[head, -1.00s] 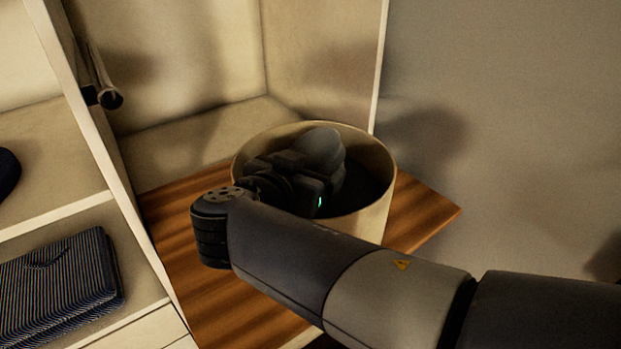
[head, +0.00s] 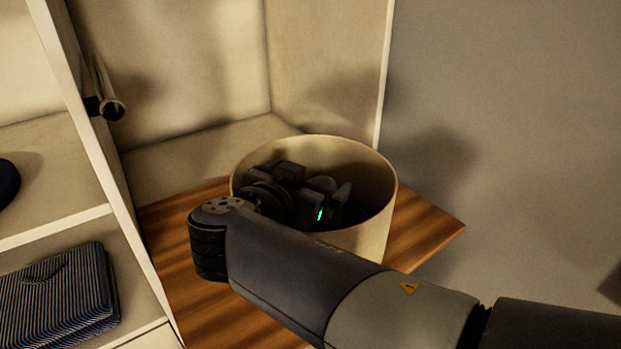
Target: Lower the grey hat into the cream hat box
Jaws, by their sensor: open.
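The cream hat box (head: 372,232) stands open on a wooden board, round and upright. My gripper (head: 332,193) reaches down inside its rim, with the arm crossing over the front left of the box. The gripper is open. The grey hat (head: 322,184) is low inside the box; only a small rounded grey part shows among the dark gripper parts. The rest of the hat is hidden by the gripper, the box wall and shadow. I cannot tell whether the fingers still touch it or whether it lies on the bottom.
The striped wooden board (head: 425,228) has bare room right of the box. A cream cabinet panel (head: 330,70) rises behind. At left, shelves hold a folded striped cloth (head: 58,295) and a dark blue item (head: 6,180). A metal rod (head: 110,106) sticks out from the divider.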

